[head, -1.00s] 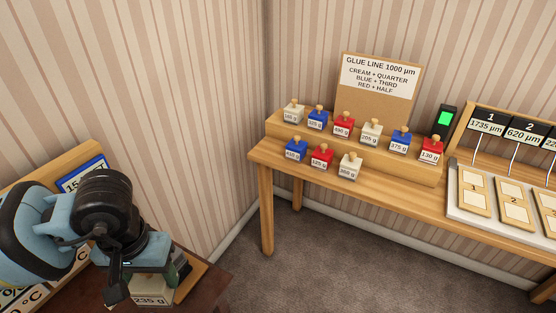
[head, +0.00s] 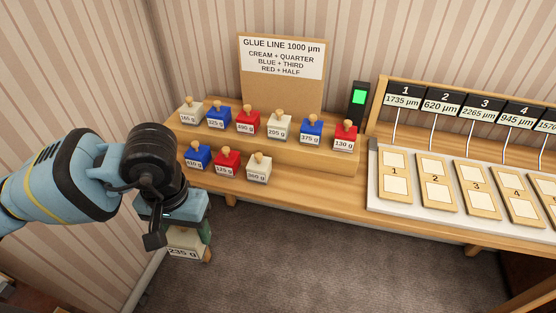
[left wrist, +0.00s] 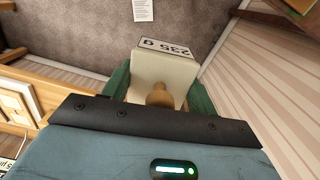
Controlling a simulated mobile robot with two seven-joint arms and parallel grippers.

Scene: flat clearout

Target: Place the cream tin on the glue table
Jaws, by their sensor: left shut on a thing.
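My left gripper (head: 186,236) is shut on a cream tin (head: 184,242) labelled 235 g. In the left wrist view the cream tin (left wrist: 162,73) sits between the green finger pads, with its wooden knob towards the camera. The gripper hides most of the tin in the head view. The tin is held in the air over the carpet, in front of the left end of the wooden glue table (head: 315,185). My right gripper is not in view.
Several cream, blue and red tins stand in two rows at the table's left part, on a raised step (head: 265,146) and before it. A sign board (head: 281,90) and a green-lit box (head: 357,103) stand behind. A tray of numbered plates (head: 377,165) fills the right. Bare wood shows at the front middle.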

